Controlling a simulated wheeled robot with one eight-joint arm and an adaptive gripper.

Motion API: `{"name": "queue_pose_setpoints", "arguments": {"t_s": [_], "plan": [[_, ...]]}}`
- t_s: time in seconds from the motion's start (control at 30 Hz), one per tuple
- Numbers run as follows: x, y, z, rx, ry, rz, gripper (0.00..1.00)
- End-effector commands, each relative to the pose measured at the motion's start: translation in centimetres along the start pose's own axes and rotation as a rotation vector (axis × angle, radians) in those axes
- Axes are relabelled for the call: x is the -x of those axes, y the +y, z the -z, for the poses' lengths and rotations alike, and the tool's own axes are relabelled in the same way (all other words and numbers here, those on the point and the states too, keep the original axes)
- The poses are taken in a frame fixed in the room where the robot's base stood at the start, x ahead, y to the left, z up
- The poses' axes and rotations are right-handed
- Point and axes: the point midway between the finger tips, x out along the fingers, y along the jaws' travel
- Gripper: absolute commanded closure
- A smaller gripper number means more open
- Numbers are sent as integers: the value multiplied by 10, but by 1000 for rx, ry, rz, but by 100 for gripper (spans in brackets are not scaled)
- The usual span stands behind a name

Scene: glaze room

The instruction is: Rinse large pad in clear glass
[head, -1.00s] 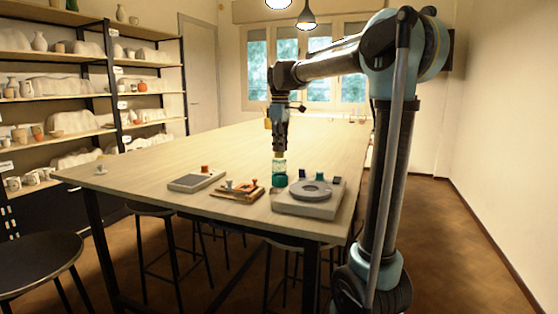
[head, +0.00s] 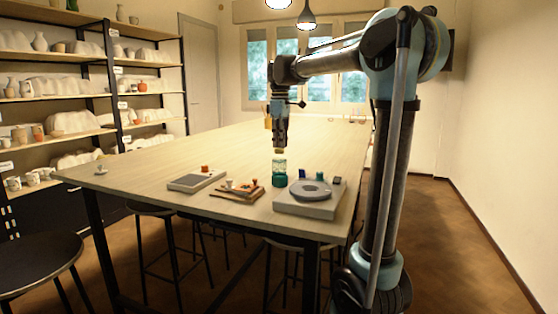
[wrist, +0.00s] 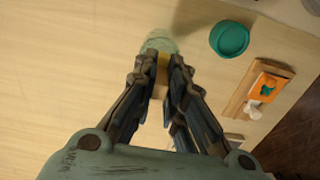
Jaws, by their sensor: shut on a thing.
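My gripper (head: 280,148) points down over the near part of the table. In the wrist view, its fingers (wrist: 162,75) are shut on a small yellowish pad (wrist: 162,61), mostly hidden between them. The clear glass (head: 279,165) stands upright on the table just below the fingertips. It also shows in the wrist view (wrist: 158,40), partly covered by the fingers. In the head view the pad is a small brownish tip above the glass rim. I cannot tell whether it touches the glass.
A teal round container (head: 279,180) stands close in front of the glass. A grey wheel with a round disc (head: 311,189) is to the right. A wooden board with orange items (head: 240,190) and a flat tray (head: 192,182) are to the left.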

Motion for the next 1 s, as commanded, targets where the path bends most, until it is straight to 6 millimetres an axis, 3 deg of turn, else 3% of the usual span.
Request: {"name": "queue_pose_setpoints", "arguments": {"t_s": [0.63,1.0], "plan": [[34,0,0,0,0,0,100],[35,0,0,0,0,0,100]]}}
